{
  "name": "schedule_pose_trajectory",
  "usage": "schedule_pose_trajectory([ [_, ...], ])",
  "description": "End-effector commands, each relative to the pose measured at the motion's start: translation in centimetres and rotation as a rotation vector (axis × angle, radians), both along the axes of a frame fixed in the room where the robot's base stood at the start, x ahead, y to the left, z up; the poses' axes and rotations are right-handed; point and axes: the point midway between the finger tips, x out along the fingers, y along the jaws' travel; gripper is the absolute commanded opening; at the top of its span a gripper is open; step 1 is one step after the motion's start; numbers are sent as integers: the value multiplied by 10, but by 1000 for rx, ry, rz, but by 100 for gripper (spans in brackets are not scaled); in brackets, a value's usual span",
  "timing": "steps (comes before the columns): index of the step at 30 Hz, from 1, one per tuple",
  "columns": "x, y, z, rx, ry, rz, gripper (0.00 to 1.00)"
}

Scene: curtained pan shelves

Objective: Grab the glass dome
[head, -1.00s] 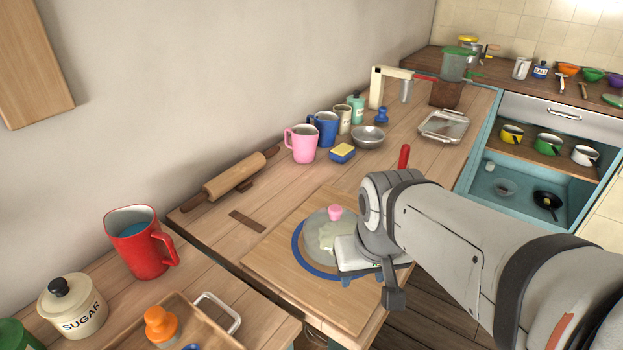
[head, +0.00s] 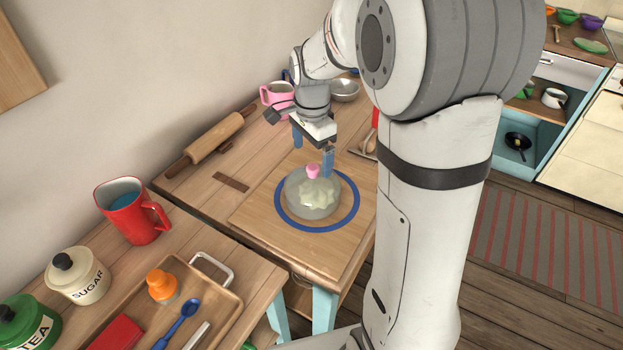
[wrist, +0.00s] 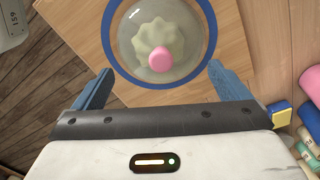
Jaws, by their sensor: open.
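The glass dome (head: 306,198) is clear with a pink knob (head: 313,171) on top. It sits inside a blue ring on a wooden board (head: 258,222), with a pale green scalloped shape showing through the glass. In the wrist view the dome (wrist: 128,48) is at the top centre, with its pink knob nearest the gripper. My gripper (head: 313,150) is open and empty, pointing down above the dome's back edge. In the wrist view its blue fingers (wrist: 155,85) are spread wide, with the dome ahead of and between them. I see no contact with the dome.
A rolling pin (head: 212,143) lies at the back left. A pink mug (head: 277,97) and metal bowl (head: 344,90) stand behind the gripper. A red jug (head: 134,212), sugar jar (head: 78,276) and wooden tray (head: 228,312) are at the front left.

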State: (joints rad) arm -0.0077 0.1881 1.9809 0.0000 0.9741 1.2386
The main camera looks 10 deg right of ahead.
Motion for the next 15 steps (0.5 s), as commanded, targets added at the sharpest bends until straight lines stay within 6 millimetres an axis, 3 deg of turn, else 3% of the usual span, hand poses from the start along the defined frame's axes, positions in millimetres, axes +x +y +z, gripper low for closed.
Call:
schedule_pose_trajectory([
  [9,1,-3,-43,0,3,0,96],
  [15,2,-3,-58,0,-1,1,96],
])
